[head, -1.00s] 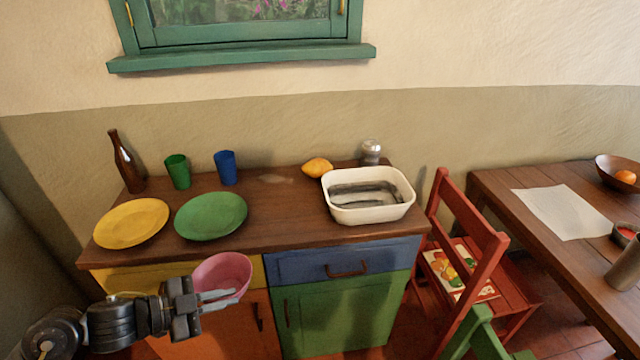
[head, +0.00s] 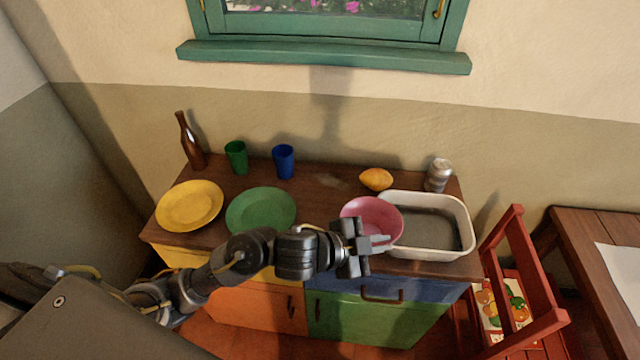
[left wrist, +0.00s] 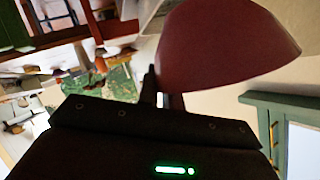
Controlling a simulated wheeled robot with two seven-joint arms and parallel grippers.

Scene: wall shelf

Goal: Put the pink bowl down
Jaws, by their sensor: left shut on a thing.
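The pink bowl (head: 371,214) is held by my left gripper (head: 380,241), whose fingers are shut on its near rim. In the head view the bowl overlaps the left end of the white tub (head: 462,222) and the dark wooden cabinet top (head: 322,207). Whether it touches either one cannot be told. In the left wrist view the bowl (left wrist: 225,42) fills the upper right, with the fingers at its edge. My right gripper is not in view.
A green plate (head: 260,211) and a yellow plate (head: 189,206) lie to the left. A bottle (head: 191,142), a green cup (head: 236,157), a blue cup (head: 284,161), a lemon (head: 376,179) and a metal shaker (head: 438,174) stand behind. Bare top shows between the green plate and bowl.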

